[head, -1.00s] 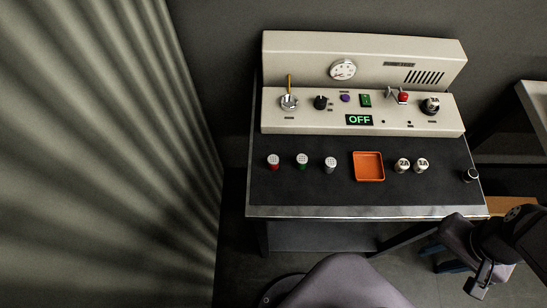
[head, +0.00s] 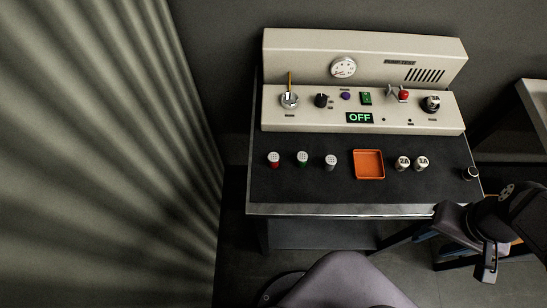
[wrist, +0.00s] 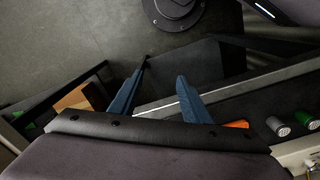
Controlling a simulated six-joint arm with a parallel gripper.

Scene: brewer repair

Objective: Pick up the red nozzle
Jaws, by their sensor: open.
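The red nozzle (head: 273,160) stands at the left of the dark bench top in the head view, a small cylinder with a pale dotted top and a red lower band. I cannot make it out in the wrist view. My gripper (head: 428,246) is beyond the bench's front right edge, far to the right of the nozzle. Its two blue fingers are spread apart in the wrist view (wrist: 156,88), with nothing between them.
A green nozzle (head: 302,159) and a grey nozzle (head: 331,162) stand right of the red one. An orange tray (head: 369,179) and two labelled caps, 2A (head: 403,164) and 1A (head: 422,164), follow. The control panel (head: 300,119) rises behind, its display reading OFF.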

